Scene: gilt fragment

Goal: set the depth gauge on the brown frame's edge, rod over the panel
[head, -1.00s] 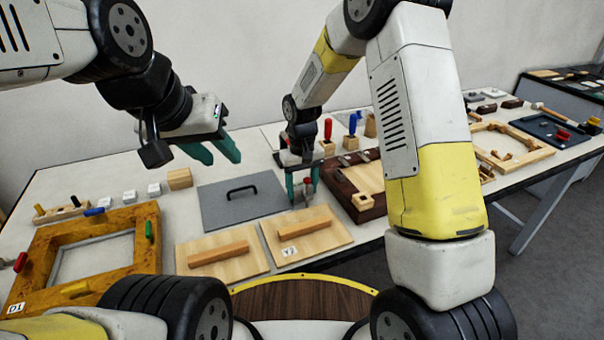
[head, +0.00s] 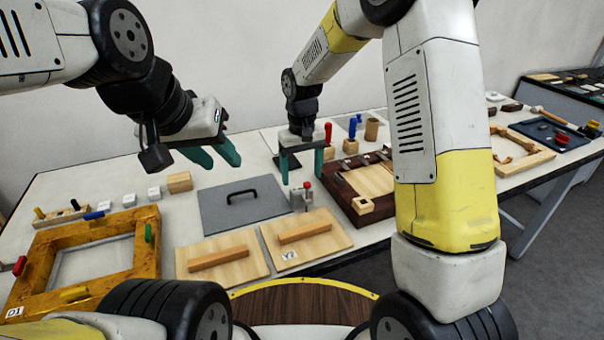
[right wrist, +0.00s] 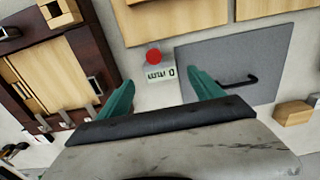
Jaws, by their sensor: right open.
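The depth gauge (head: 301,197) is a small grey block with a red knob. It stands on the table between the grey handled plate and the brown frame (head: 338,192), apart from the frame. In the right wrist view the gauge (right wrist: 157,74) shows its display and red top beyond the fingertips. The brown frame surrounds a light wood panel (head: 366,180) and is partly hidden by my right arm. My right gripper (head: 301,172) is open and empty, above and behind the gauge. My left gripper (head: 219,160) is open and empty above the table's back left. The gauge's rod is not distinguishable.
The grey plate (head: 225,212) lies left of the gauge, with two wooden boards (head: 222,270) (head: 335,237) in front. An orange-brown wooden frame (head: 120,220) is at left. Tool holders (head: 350,147) stand behind the brown frame. Little table is free around the gauge.

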